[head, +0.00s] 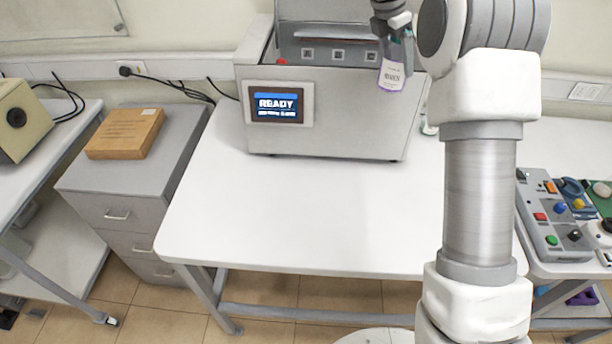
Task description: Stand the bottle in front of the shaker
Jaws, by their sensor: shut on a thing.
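The shaker (335,134) is a light grey box with a lit READY screen (277,107) on its front, standing at the back of the white table. Its top is open and small square marks show on the inner back wall. My gripper (398,28) is at the top of the head view, shut on the bottle (392,72). The bottle is clear with a white label and a purple lower edge. It hangs slightly tilted in front of the right end of the shaker's opening. The upper part of my gripper is cut off by the picture edge.
The white table (300,210) is bare in front of the shaker. A small clear glass item (428,126) stands right of the shaker, partly hidden by my arm. A grey cabinet with a brown box (125,133) is at left. A control panel (556,215) is at right.

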